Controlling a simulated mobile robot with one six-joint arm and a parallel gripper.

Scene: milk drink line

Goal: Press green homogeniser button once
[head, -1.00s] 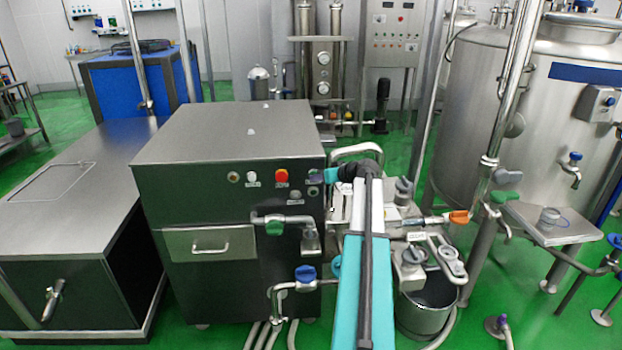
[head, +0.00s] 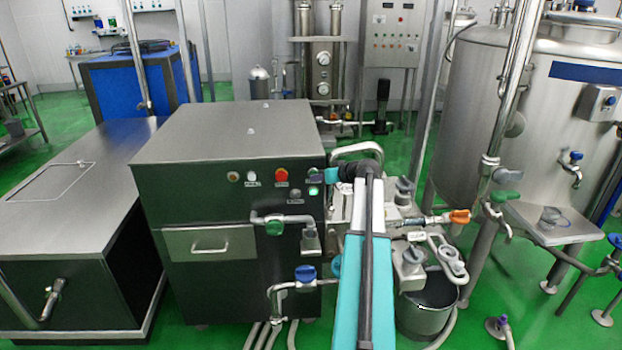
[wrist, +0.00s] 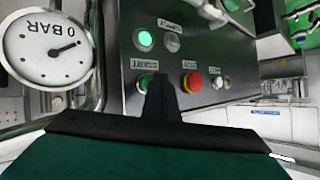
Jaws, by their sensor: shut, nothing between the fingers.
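The green button (wrist: 143,81) sits on the dark homogeniser panel, beside the red button (wrist: 192,82), and is partly hidden behind my fingers in the wrist view. In the head view my gripper (head: 331,174) is at the right edge of the homogeniser cabinet (head: 210,145). A green lamp (wrist: 144,40) glows on the panel; it also shows in the head view (head: 313,191).
A pressure gauge (wrist: 48,48) marked 0 BAR is close on the left in the wrist view. A white knob (wrist: 228,82) is past the red button. Pipes with a blue valve (head: 305,273) and an orange valve (head: 459,216) surround my arm.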

